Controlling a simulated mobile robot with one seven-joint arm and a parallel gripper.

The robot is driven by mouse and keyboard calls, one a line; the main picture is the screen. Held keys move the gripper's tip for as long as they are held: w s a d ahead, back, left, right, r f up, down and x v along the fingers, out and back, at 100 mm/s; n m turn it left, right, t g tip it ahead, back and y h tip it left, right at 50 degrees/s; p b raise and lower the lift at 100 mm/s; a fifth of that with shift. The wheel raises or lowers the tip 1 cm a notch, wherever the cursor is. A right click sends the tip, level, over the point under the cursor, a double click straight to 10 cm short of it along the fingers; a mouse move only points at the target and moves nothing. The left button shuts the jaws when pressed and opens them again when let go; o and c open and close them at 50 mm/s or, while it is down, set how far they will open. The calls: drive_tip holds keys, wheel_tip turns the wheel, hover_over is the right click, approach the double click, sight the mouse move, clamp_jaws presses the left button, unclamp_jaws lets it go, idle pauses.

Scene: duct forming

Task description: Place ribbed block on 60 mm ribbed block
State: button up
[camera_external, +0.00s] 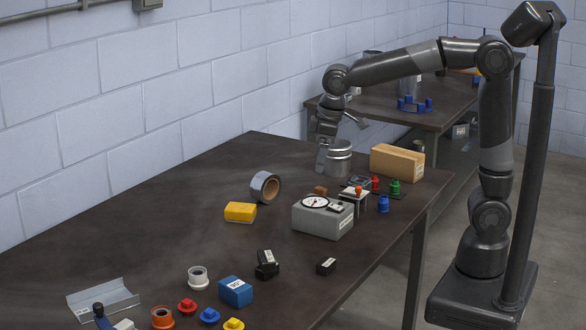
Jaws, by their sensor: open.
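No ribs can be made out at this size, so I cannot tell for sure which things are the two ribbed blocks. A small black block (326,266) with a white label lies on the dark table, right of the middle front. Another black block (267,265), with a white label on its upper part, sits to its left; whether it is one piece or two is unclear. My gripper (322,160) is open and points down at the far side of the table, beside a grey metal canister (338,160). It is well away from both black blocks. Its fingertips are small and partly unclear.
A grey gauge box (322,220), a tape roll (265,187), a yellow block (240,212) and a cardboard box (397,162) stand around the middle and back. A blue box (235,291) and several coloured knobs lie in front. The table's left middle is clear.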

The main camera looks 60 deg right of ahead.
drive_tip(key=s+d+f+m+t, duration=0.1)
drive_tip(key=s+d+m+t, duration=0.2)
drive_tip(key=s+d, duration=1.5)
drive_tip(key=s+m, duration=0.1)
drive_tip(key=m, duration=0.1)
drive_tip(key=shift+m+h, duration=0.3)
